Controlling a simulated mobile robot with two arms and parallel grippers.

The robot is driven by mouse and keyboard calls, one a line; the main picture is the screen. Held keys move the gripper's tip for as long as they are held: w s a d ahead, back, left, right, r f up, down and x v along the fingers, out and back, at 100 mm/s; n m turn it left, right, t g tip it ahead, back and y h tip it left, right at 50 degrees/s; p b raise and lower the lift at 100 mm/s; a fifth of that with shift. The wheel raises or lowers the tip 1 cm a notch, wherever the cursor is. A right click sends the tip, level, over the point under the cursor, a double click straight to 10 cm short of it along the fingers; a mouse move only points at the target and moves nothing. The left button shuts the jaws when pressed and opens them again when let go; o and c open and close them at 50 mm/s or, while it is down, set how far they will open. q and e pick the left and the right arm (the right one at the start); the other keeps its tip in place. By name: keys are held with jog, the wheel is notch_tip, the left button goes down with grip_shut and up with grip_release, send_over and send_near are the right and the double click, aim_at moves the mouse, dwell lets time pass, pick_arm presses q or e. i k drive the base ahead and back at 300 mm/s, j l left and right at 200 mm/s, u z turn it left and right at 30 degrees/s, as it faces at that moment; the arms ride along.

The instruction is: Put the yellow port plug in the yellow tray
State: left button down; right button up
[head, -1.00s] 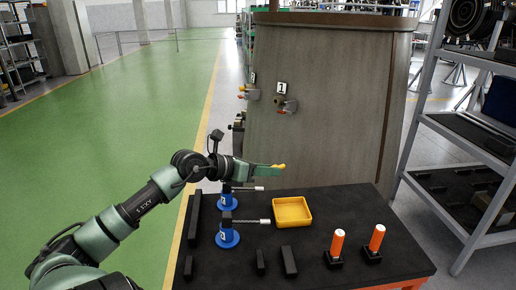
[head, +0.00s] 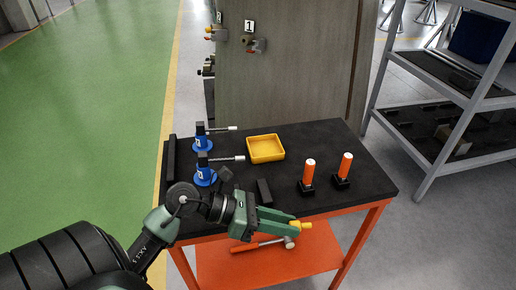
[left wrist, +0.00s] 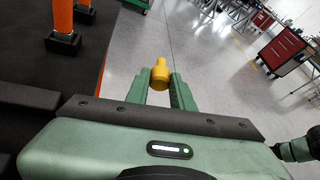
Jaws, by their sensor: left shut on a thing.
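My left gripper (head: 292,227) is shut on the yellow port plug (head: 301,226) and holds it at its fingertips by the front edge of the black-topped cart. In the left wrist view the plug (left wrist: 160,74) sits between the two green fingertips, with floor behind it. The yellow tray (head: 266,149) lies on the cart top, behind and left of the plug in the head view. The tray looks empty. My right gripper is not in view.
Two blue stands with metal rods (head: 204,172) stand left of the tray. Two orange-handled tools (head: 309,173) stand upright in black holders on the right. A hammer (head: 265,244) lies on the orange lower shelf. A grey panel with valves (head: 254,44) stands behind the cart.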

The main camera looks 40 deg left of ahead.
aim_at(265, 148)
jog(key=i+l+u, duration=0.1)
jog(key=u, duration=0.35)
jog(key=l+u, duration=0.15)
jog(key=u, duration=0.25)
jog(key=i+l+u, duration=0.1)
jog(key=u, duration=0.35)
jog(key=l+u, duration=0.4)
jog(key=j, duration=0.1)
